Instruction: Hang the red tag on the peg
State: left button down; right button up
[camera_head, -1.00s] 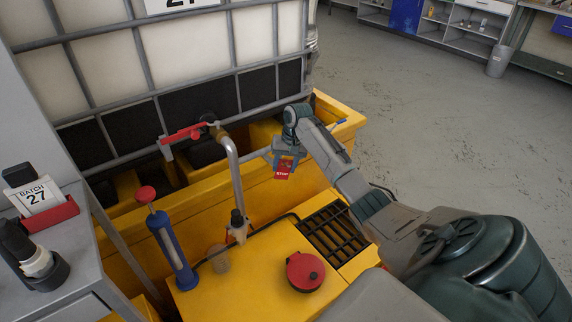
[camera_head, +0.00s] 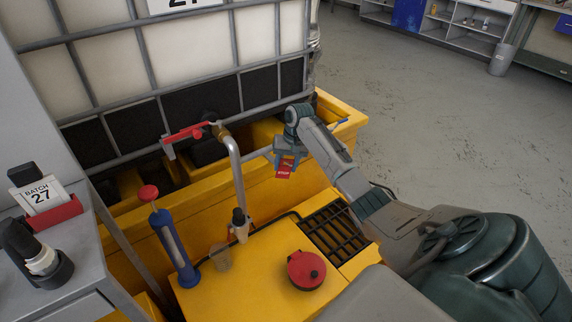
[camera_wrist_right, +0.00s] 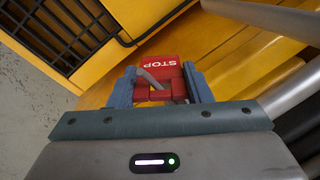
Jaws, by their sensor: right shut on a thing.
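The red tag (camera_head: 284,171), lettered STOP, hangs just below my right gripper (camera_head: 287,160), in front of the yellow bund wall. In the right wrist view the tag (camera_wrist_right: 172,68) sits between the two blue-grey fingers of my right gripper (camera_wrist_right: 160,88), which is shut on its red grip part. A short grey rod (camera_wrist_right: 150,78) crosses in front of the tag between the fingers; I cannot tell whether it is the peg or part of the tag. The peg is not clearly identifiable in the head view. My left gripper is out of view.
A grey bent pipe (camera_head: 238,175) stands left of my right gripper, by a red-handled valve (camera_head: 188,133). A caged tank (camera_head: 190,55) rises behind. A blue pump (camera_head: 175,245), red round cap (camera_head: 306,270) and black grate (camera_head: 332,231) are on the yellow deck.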

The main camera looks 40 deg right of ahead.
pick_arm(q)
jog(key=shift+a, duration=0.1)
pick_arm(e)
jog(key=o, duration=1)
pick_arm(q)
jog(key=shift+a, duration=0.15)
pick_arm(e)
jog(key=shift+o, duration=0.2)
jog(key=shift+d+r, duration=0.1)
jog(key=shift+r, duration=0.25)
jog(key=v, duration=0.9)
jog(key=shift+s+r, duration=0.15)
jog(key=shift+r, duration=0.3)
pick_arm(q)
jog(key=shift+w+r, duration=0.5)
pick_arm(e)
jog(key=shift+r, duration=0.1)
